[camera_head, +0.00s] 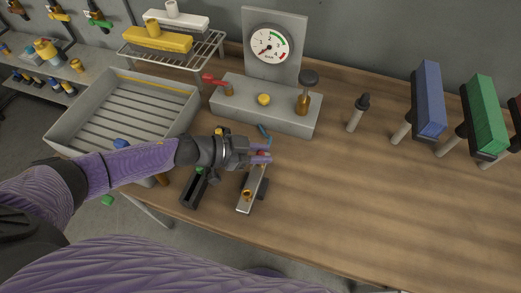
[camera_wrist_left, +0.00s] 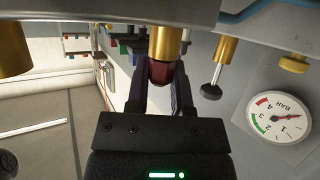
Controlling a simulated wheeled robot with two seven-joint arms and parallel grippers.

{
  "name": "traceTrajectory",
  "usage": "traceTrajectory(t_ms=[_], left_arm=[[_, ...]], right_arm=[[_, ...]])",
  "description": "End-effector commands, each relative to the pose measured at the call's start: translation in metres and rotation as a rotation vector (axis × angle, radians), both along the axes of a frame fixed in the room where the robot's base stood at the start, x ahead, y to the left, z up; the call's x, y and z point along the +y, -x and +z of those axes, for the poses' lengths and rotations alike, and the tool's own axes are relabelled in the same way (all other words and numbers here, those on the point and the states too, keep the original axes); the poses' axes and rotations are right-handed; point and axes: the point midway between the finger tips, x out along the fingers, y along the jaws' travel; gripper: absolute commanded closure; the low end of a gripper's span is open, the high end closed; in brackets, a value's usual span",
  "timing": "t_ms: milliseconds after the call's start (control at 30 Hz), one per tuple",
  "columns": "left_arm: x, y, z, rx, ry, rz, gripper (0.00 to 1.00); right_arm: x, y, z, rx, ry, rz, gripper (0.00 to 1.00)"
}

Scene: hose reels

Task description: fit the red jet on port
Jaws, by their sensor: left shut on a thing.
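My left gripper (camera_head: 262,154) is shut on the red jet (camera_head: 262,152), over the far end of a narrow metal plate (camera_head: 243,207). In the left wrist view my gripper fingers (camera_wrist_left: 158,90) close around the dark red jet (camera_wrist_left: 160,72). A brass cylinder (camera_wrist_left: 165,42) is in line with the jet and appears to meet it; I cannot tell whether it is seated. Another brass fitting (camera_head: 247,193) stands on the near part of the plate. The fingers hide much of the jet in the head view. My right gripper is not in view.
A grey tray (camera_head: 64,136) is at left. Blue (camera_head: 430,100) and green (camera_head: 485,115) blocks stand at right. The right-front bench is clear.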

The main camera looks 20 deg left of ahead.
Motion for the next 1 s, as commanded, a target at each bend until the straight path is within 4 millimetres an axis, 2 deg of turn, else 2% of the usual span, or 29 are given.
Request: traceTrajectory(t_ms=[67, 100, 267, 533, 800, 900, 1000], left_arm=[[0.0, 0.0, -0.003, 0.001, 0.0, 0.0, 1.0], [0.0, 0.0, -0.002, 0.0, 0.0, 0.0, 0.63], [0.0, 0.0, -0.002, 0.0, 0.0, 0.0, 0.31], [0.0, 0.0, 0.004, -0.001, 0.0, 0.0, 0.31], [0.0, -0.001, 0.073, -0.005, -0.001, -0.002, 0.31], [0.0, 0.0, 0.091, -0.002, -0.001, -0.001, 0.31], [0.0, 0.0, 0.099, -0.001, 0.0, 0.0, 0.31]], right_arm=[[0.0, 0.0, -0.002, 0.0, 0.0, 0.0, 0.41], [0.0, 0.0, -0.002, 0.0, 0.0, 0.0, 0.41], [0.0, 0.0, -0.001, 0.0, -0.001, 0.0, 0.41], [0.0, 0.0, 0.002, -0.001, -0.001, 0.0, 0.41], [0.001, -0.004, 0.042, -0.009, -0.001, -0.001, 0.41], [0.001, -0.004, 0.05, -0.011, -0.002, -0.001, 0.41], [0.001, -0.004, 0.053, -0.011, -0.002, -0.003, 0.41]])
